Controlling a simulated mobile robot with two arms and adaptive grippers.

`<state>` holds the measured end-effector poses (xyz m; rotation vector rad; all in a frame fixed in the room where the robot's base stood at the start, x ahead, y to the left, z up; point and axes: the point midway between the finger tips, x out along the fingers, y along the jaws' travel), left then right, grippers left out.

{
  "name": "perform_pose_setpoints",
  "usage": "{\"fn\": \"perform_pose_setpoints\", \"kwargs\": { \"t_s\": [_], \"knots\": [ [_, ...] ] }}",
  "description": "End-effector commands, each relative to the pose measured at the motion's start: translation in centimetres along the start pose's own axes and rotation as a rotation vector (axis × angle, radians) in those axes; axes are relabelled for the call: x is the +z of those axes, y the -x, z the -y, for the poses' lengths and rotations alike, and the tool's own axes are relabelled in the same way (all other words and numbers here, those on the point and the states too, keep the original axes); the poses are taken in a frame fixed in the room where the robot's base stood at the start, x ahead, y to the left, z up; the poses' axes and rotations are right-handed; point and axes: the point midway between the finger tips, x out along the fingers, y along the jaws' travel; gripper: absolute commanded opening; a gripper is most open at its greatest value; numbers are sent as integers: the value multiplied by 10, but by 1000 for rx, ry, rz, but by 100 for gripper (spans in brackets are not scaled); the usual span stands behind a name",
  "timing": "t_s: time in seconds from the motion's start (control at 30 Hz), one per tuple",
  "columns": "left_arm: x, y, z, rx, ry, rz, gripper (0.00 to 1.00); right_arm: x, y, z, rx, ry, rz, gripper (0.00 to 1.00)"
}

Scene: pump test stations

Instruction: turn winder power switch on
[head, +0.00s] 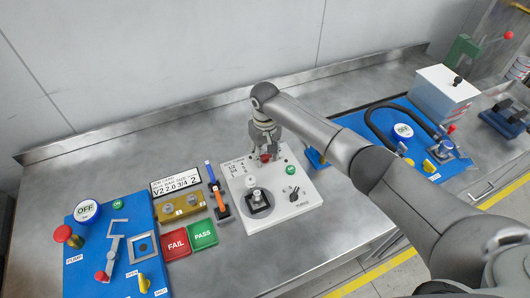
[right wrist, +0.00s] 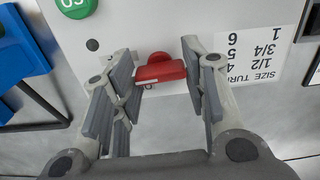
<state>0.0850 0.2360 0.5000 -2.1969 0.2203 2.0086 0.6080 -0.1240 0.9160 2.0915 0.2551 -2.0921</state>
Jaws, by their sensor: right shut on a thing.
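The winder panel (head: 285,210) is a white box on the metal bench. It has a size and turns table, a green button, a black knob and a post on a black square. A red switch (head: 265,157) sits near its back edge; it also shows in the right wrist view (right wrist: 160,72), with a flat red handle. My right gripper (head: 264,148) is over that back edge, pointing down. The switch's on or off marking cannot be read. My left gripper is not in view.
A blue pump board (head: 90,262) with an OFF disc is at the left. FAIL (head: 176,243) and PASS (head: 203,235) pads and a brass block (head: 180,209) lie beside the panel. Another blue board (head: 375,117) with a black hose and a white box (head: 443,95) are at the right.

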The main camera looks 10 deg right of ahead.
Motion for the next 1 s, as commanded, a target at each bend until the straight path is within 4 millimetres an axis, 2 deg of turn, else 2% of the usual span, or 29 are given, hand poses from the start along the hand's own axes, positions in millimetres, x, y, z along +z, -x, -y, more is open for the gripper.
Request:
{"fn": "perform_pose_setpoints", "kwargs": {
  "t_s": [0.27, 0.5, 1.0],
  "knots": [
    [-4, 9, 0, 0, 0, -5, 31, 0, 2, 0, -1, 182, 0, 17],
    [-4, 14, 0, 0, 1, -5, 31, 0, 2, 1, -1, 409, -1, 17],
    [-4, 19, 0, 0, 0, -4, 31, -1, 1, 0, 0, 833, -3, 17]
  ]
}}
